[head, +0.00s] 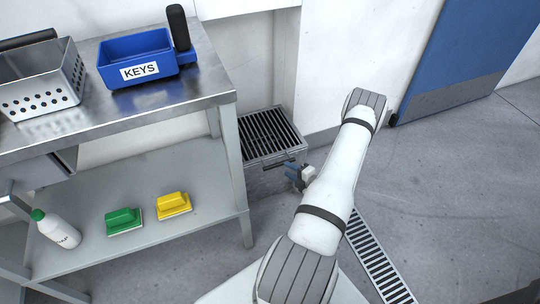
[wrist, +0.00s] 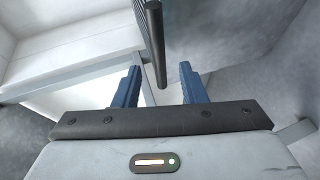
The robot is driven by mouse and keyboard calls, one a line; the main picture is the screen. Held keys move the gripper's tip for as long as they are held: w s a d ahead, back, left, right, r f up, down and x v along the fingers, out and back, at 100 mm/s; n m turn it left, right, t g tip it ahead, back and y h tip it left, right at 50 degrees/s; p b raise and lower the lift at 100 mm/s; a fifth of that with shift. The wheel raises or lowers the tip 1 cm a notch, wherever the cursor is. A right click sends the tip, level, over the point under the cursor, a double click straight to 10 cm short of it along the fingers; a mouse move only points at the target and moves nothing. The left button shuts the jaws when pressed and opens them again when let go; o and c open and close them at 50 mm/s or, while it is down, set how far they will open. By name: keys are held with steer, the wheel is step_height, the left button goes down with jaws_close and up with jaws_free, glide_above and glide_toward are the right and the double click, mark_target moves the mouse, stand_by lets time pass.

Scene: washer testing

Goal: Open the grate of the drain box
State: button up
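The drain box (head: 262,181) stands on the floor beside the metal table, with its slatted dark grate (head: 268,133) lying flat and closed on top. A dark bar handle (head: 279,162) sits at the grate's front edge. In the wrist view the handle (wrist: 155,45) is a black bar whose end shows between my two blue fingers, with gaps on both sides. A small part of the slatted grate (wrist: 144,32) shows behind it. My gripper (head: 291,171) is at the box's front right, open and empty; it also shows in the wrist view (wrist: 160,69). My forearm hides some floor beside the box.
The metal table (head: 165,110) at left carries a blue KEYS bin (head: 125,47) and a perforated metal basket (head: 42,75). Its lower shelf holds a bottle (head: 58,230), a green brush (head: 123,221) and a yellow one (head: 173,205). Walls close in behind the box; open floor lies right.

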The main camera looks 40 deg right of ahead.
steer(key=b+x, duration=0.2)
steer(key=x, duration=0.6)
steer(key=shift+w, duration=0.2)
steer(key=shift+c, duration=0.6)
jaws_close()
